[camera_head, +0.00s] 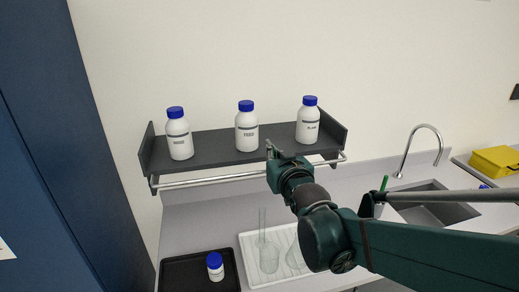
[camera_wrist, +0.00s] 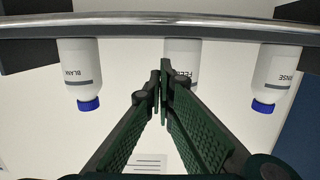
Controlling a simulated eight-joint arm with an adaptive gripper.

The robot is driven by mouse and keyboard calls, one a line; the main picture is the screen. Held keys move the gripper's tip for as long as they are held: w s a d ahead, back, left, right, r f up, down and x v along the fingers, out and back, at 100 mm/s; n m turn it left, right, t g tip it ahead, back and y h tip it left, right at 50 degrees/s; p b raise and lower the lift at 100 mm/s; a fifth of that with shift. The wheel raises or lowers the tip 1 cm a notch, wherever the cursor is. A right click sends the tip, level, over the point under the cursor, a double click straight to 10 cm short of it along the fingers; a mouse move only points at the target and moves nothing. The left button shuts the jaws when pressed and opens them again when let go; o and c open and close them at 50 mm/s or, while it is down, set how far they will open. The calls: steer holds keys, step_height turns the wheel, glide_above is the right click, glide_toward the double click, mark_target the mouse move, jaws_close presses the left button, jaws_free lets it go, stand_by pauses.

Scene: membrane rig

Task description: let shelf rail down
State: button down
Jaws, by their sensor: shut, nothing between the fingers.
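The shelf rail (camera_head: 215,178) is a thin metal bar along the front of the dark wall shelf (camera_head: 205,146). It sits low, around or below the board's front edge, and does not cross in front of the bottles. In the wrist view, which is upside down, the rail (camera_wrist: 220,32) spans the top. My gripper (camera_head: 270,149) is at the shelf front, right of the middle bottle in the head view. Its fingers are shut and empty. In the wrist view the fingertips (camera_wrist: 162,75) point at the middle bottle, apart from the rail. My gripper hides part of the rail.
Blue-capped bottles RINSE (camera_head: 179,137), FEED (camera_head: 246,130) and BLANK (camera_head: 308,122) stand upright on the shelf. Below are a black tray (camera_head: 176,282) with a small bottle (camera_head: 215,267) and a white tray (camera_head: 246,240) with glassware. A tap (camera_head: 408,150) and sink are right; a blue cabinet (camera_head: 50,150) is left.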

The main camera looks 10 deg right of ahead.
steer(key=shift+s+f+t+b, duration=0.25)
steer(key=shift+f+t+b, duration=0.05)
steer(key=shift+t+b, duration=0.5)
steer(key=shift+s+f+t+b, duration=0.25)
steer(key=shift+t+b, duration=0.45)
steer(key=shift+t, duration=0.1)
steer(key=shift+s+f+b, duration=0.45)
steer(key=shift+f+b, duration=0.05)
steer(key=shift+b, duration=1)
steer(key=f+t+b, duration=0.1)
steer(key=b, duration=0.1)
steer(key=s+f+t+b, duration=0.1)
steer(key=b, duration=0.1)
steer(key=shift+t, duration=0.4)
steer(key=shift+b, duration=0.4)
steer(key=shift+s+f+b, duration=0.2)
steer(key=shift+f+b, duration=0.1)
steer(key=shift+b, duration=0.15)
steer(key=shift+s+f+b, duration=0.25)
steer(key=shift+f+b, duration=0.5)
steer(key=shift+b, duration=0.1)
steer(key=shift+s+f, duration=0.2)
steer(key=shift+f, duration=0.1)
